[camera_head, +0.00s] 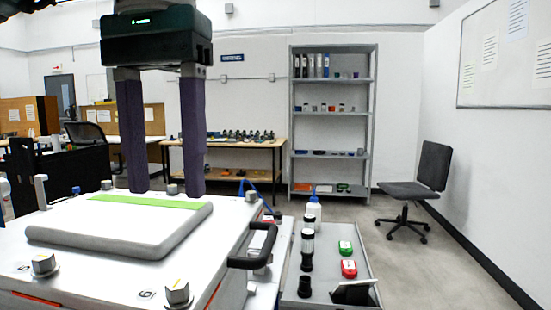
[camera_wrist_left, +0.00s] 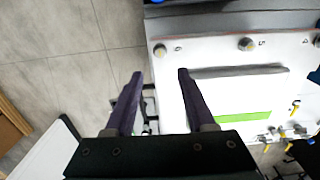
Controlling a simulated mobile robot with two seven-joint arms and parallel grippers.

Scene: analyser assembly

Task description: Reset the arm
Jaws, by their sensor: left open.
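My left gripper (camera_head: 165,190) hangs in from the top left of the head view. Its two long purple fingers point down and stand apart, with nothing between them. It also shows in the left wrist view (camera_wrist_left: 160,74), with one finger over the edge region of the white analyser. The analyser (camera_head: 228,240) is a white box with hex bolts and a black handle (camera_head: 262,245). A pale raised plate (camera_head: 110,238) with a green strip lies on its top and also shows in the wrist view (camera_wrist_left: 235,85). Whether the fingertips touch anything is unclear. My right gripper is not in view.
A grey tray (camera_head: 330,295) beside the analyser holds a white bottle (camera_head: 313,210), dark-capped vials and green and red items. Behind stand a workbench (camera_head: 225,146) and a shelf rack (camera_head: 332,122). An office chair (camera_head: 415,190) stands at right on open floor.

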